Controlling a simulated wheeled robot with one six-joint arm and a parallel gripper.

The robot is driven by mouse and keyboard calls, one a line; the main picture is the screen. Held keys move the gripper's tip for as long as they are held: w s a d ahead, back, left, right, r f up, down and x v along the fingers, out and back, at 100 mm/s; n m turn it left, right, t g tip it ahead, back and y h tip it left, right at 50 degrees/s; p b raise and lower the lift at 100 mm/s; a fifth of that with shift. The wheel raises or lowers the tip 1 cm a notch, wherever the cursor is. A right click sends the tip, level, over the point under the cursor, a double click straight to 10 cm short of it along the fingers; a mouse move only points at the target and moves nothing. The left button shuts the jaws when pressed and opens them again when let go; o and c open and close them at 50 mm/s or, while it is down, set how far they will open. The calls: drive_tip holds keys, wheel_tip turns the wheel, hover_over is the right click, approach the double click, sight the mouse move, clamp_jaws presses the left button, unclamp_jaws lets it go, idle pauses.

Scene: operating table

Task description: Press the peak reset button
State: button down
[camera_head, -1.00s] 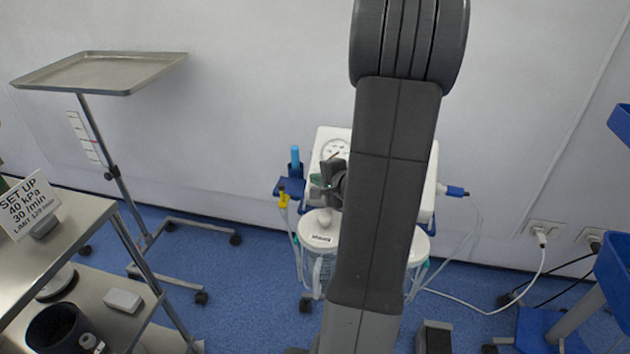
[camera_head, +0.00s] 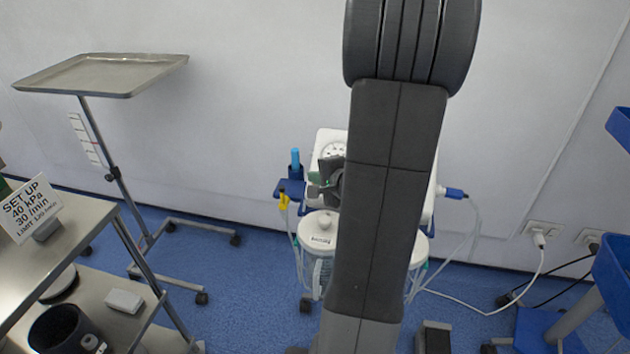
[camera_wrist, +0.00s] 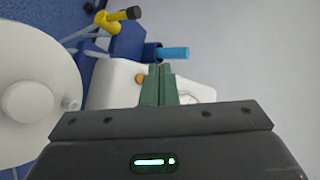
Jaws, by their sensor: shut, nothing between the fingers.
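A white suction unit (camera_head: 327,137) with a round gauge (camera_head: 333,150) on its face stands against the wall in the head view, partly hidden by my arm. In the wrist view its white housing (camera_wrist: 115,84) carries a small round orange button (camera_wrist: 139,78); I cannot read a label on it. My gripper (camera_wrist: 159,68) is shut and empty, its green fingers over the housing just right of the orange button. I cannot tell whether the tips touch the housing. In the head view my gripper (camera_head: 314,191) is in front of the unit, below the gauge.
Two lidded canisters (camera_head: 318,226) hang below the unit. A blue holder (camera_head: 289,187) with a blue cylinder and a yellow connector (camera_head: 284,199) is at its left. A tray stand (camera_head: 105,75) and a steel cart with a setup sign (camera_head: 30,208) are at the left.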

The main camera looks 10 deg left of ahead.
drive_tip(key=shift+s+r+p, duration=0.25)
drive_tip(key=shift+s+r, duration=0.2)
drive_tip(key=shift+r, duration=0.2)
drive_tip(key=shift+s+r+p, duration=0.2)
drive_tip(key=shift+s+r, duration=0.25)
drive_tip(key=shift+r, duration=0.15)
drive_tip(key=s+r+p, duration=0.1)
drive_tip(key=p, duration=0.1)
drive_tip(key=s+r+p, duration=0.1)
drive_tip(key=r+p, duration=0.1)
drive_tip(key=p, duration=0.1)
drive_tip(key=shift+s+a, duration=0.1)
idle(0.4)
